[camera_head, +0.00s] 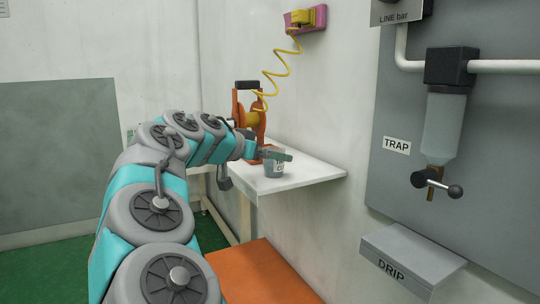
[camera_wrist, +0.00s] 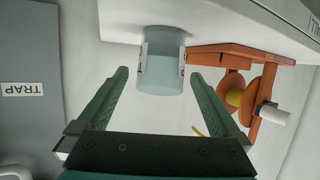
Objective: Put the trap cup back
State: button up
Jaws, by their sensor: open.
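A small grey-blue cup (camera_head: 273,170) with a partly visible white label stands upright on the white shelf (camera_head: 310,180). The cup also shows in the wrist view (camera_wrist: 161,78), which is upside down, with the shelf at the top. My gripper (camera_head: 276,155) is open at the height of the cup's upper part. In the wrist view its green fingers (camera_wrist: 160,74) point toward the cup, one tip on each side, with gaps between. The TRAP label (camera_head: 397,145) is on the grey panel, beside a hanging translucent bowl (camera_head: 442,128). A grey ledge marked DRIP (camera_head: 410,262) is below it.
An orange stand with a spool (camera_head: 250,122) is behind the cup on the shelf. A coiled yellow line (camera_head: 283,75) runs up to a pink wall bracket (camera_head: 306,20). A valve with a black knob (camera_head: 437,185) hangs below the bowl. An orange surface (camera_head: 262,272) lies lower, near my arm.

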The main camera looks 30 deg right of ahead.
jog(key=b+v, duration=0.1)
jog(key=v, duration=1)
jog(key=shift+s+a, duration=0.2)
jog(key=shift+a, duration=0.05)
